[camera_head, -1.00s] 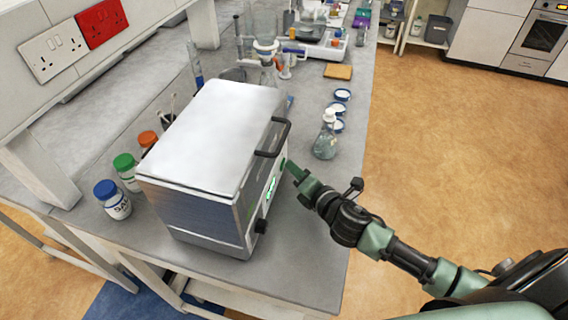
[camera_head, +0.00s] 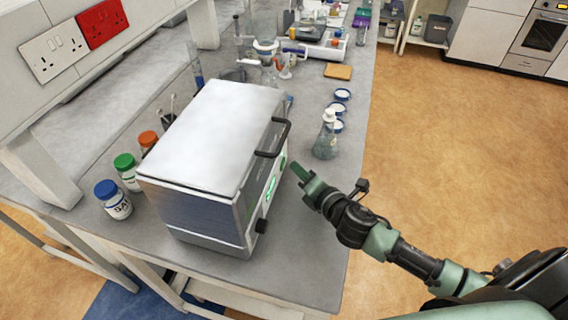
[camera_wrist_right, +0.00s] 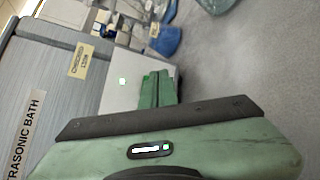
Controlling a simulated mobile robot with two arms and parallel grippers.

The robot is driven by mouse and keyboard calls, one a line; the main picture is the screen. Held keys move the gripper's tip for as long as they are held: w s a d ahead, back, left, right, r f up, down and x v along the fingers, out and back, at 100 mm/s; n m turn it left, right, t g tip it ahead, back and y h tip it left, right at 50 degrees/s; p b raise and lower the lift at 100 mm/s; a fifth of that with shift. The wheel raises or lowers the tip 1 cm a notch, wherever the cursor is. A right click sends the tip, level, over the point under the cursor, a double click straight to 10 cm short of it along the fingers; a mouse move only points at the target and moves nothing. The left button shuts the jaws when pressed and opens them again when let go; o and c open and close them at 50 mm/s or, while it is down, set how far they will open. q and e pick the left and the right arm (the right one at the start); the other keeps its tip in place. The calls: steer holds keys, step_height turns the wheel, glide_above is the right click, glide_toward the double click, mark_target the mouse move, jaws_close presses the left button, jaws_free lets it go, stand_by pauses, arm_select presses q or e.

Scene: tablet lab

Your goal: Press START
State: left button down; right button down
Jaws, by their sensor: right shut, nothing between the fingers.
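The ultrasonic bath (camera_head: 205,135) is a silver box with a lid and a black handle (camera_head: 273,138), standing on the grey bench. Its front panel faces right, with a lit green display (camera_head: 271,186), a green spot (camera_head: 282,163) near the far end and a black knob (camera_head: 261,226) at the near end. My right gripper (camera_head: 298,168) is shut and empty, just off the far end of the panel, with a small gap. No START lettering is readable.
Bottles with blue (camera_head: 106,190), green (camera_head: 124,161) and orange caps stand left of the bath. The bench (camera_head: 310,262) is clear in front of the panel.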

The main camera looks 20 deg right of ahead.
steer(key=shift+s+d+f, duration=0.1)
steer(key=shift+s+d, duration=0.3)
steer(key=shift+d, duration=0.15)
steer(key=shift+s+d, duration=0.55)
steer(key=shift+d, duration=0.2)
steer(key=shift+s+d, duration=0.55)
steer(key=shift+d, duration=0.15)
